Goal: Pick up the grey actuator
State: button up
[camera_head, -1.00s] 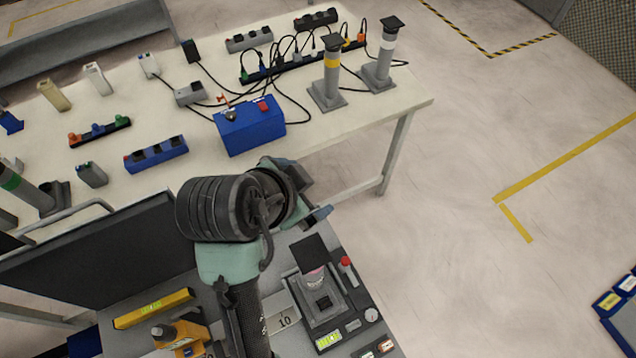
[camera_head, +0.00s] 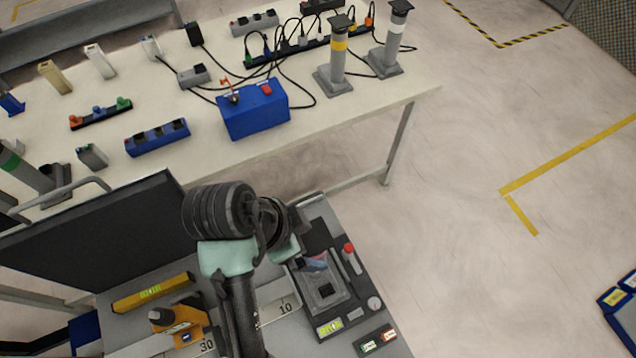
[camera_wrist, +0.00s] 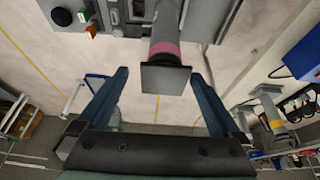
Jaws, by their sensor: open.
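A grey actuator with a pink band and a dark square top plate stands on my equipment deck. In the wrist view its top plate (camera_wrist: 165,79) lies between my gripper's (camera_wrist: 159,75) two spread blue fingers, with a gap on each side. In the head view its square grey base (camera_head: 325,291) shows, while my gripper partly hides its upper part. My gripper is open and holds nothing. Two more grey actuators, one with a yellow band (camera_head: 338,59) and one with a white band (camera_head: 390,45), stand on the table. A green-banded one (camera_head: 24,170) is at the left.
The white table (camera_head: 370,98) carries a blue box (camera_head: 253,108), power strips and cables. On the deck, a red-topped part (camera_head: 350,256) stands close to the pink-banded actuator. A dark upright panel (camera_head: 95,230) and a yellow level (camera_head: 153,292) are left of my arm.

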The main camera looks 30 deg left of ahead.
jog(key=shift+w+d+f+p, duration=0.15)
jog(key=shift+w+f+p, duration=0.2)
jog(key=shift+f, duration=0.2)
jog(key=shift+w+p+x, duration=0.15)
jog(key=shift+p+x, duration=0.1)
jog(key=shift+x, duration=0.85)
jog(key=shift+w+p+x, duration=0.15)
jog(key=shift+p+x, duration=0.1)
jog(key=shift+x, duration=0.9)
jog(key=shift+r, duration=0.1)
jog(key=shift+r, duration=0.1)
grip_shut()
